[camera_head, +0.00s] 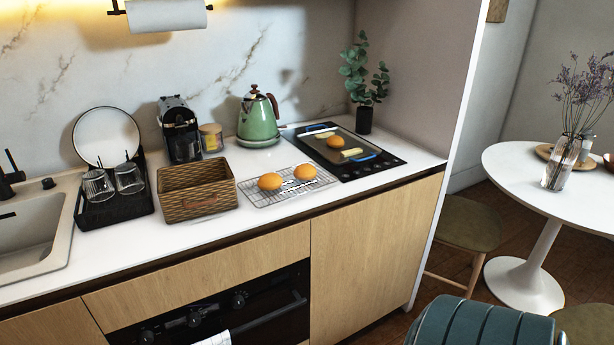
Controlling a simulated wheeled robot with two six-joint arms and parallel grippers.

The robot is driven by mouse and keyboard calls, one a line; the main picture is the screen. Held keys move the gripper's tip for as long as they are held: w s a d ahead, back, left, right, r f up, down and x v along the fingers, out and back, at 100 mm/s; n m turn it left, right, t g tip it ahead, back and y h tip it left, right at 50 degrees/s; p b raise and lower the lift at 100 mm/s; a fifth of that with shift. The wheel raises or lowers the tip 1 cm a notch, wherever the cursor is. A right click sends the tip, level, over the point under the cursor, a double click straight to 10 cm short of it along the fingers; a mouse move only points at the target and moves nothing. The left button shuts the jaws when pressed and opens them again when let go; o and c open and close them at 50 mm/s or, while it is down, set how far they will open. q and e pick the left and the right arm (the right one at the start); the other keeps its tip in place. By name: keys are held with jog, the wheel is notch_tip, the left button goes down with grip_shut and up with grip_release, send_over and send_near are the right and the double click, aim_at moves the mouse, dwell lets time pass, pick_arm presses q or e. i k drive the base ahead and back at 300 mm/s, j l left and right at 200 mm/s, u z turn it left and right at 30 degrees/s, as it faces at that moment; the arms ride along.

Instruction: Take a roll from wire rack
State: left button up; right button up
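A wire rack (289,194) lies flat on the white counter, between a wicker basket and the black hob. Two round golden rolls sit on it side by side: a left roll (270,181) and a right roll (305,173). Another round golden roll (335,142) lies on a tray with blue handles (357,144) on the hob, with pale long pieces beside it. Neither of my grippers shows in the head view.
The wicker basket (197,190) stands left of the rack. A green kettle (258,118), a coffee machine (180,130) and a jar (211,138) stand behind. A dish rack with glasses (113,197) is further left. A round white table (520,170) stands at right.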

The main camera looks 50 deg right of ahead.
aim_at(269, 182)
jog(key=z, duration=1.4)
